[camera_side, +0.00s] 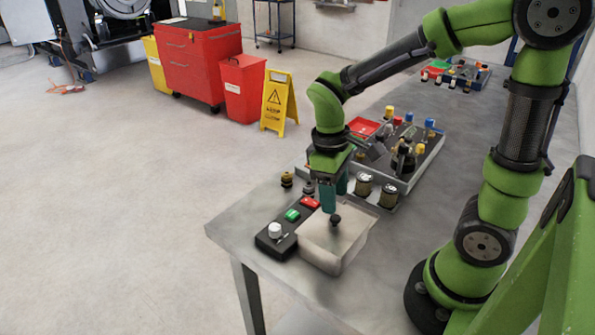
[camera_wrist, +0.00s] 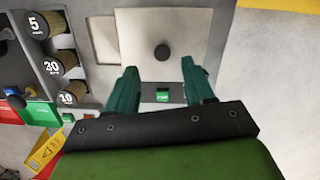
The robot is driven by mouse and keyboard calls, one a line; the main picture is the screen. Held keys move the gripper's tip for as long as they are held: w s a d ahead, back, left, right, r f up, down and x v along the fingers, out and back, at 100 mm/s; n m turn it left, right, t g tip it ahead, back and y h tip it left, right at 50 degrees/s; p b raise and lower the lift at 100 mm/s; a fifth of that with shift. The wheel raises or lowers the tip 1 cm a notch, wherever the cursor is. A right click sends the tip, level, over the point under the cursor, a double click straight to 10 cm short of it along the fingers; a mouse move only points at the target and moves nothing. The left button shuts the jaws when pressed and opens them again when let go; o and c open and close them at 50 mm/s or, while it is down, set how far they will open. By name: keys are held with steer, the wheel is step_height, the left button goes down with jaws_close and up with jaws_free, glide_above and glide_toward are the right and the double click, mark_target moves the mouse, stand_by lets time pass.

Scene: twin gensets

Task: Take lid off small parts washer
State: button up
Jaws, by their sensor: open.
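The small parts washer (camera_side: 322,262) is a pale box at the near corner of the bench. Its flat lid (camera_side: 350,231) lies on top and has a round black knob (camera_side: 335,219). In the wrist view the lid (camera_wrist: 186,32) is a light panel with the knob (camera_wrist: 161,52) near its middle. My gripper (camera_side: 335,198) points down above the lid's far side, with its teal fingers apart and empty. In the wrist view the fingertips (camera_wrist: 159,68) are spread to either side below the knob, not around it.
A black control box (camera_side: 272,243) with a green button, a red button and a white knob stands beside the washer. Labelled cylinders (camera_side: 364,184) and a crowded grey tray (camera_side: 430,150) stand behind. The bench edge is close in front.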

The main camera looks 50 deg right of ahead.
mark_target(336, 217)
steer(key=f, duration=0.5)
steer(key=shift+s+a, duration=0.1)
steer(key=shift+s, duration=0.3)
steer(key=shift+r, duration=0.1)
jaws_close()
